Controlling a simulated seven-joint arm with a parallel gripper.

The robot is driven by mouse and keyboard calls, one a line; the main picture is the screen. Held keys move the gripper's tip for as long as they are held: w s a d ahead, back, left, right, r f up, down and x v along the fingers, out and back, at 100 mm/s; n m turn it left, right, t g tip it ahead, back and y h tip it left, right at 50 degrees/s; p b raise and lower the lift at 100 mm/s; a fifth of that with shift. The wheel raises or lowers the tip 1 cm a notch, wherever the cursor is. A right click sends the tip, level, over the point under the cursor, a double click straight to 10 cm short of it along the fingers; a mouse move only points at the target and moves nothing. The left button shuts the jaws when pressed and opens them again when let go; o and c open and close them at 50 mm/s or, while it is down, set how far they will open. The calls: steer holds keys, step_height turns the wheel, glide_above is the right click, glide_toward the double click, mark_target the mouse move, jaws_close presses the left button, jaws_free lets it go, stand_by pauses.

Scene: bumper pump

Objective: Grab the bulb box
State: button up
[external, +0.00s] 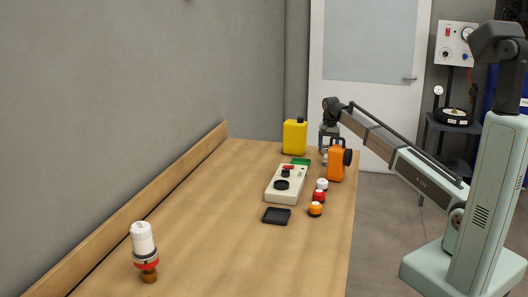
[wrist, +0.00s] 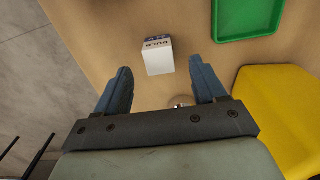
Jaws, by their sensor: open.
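The bulb box (wrist: 158,57) is a small white box with dark lettering and a dark top edge. It stands on the wooden table in the wrist view, just beyond the gap between my fingertips. My gripper (wrist: 160,66) is open, with one blue-grey finger to each side of the box's near end and nothing held. In the external view my gripper (external: 328,136) hangs over the far right of the table, beside the orange canister. The box is too small and crowded there to make out clearly.
A green tray (wrist: 246,20) and a yellow canister (wrist: 280,105) lie to the right in the wrist view. In the external view, an orange canister (external: 336,165), a cream device (external: 286,184), a black tray (external: 276,216) and a white-red fixture (external: 143,243) stand on the table (external: 200,220).

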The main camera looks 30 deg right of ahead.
steer(key=shift+d+f, duration=0.1)
steer(key=shift+f, duration=2.45)
steer(key=shift+c, duration=0.4)
steer(key=c, duration=1)
steer(key=shift+o, duration=0.2)
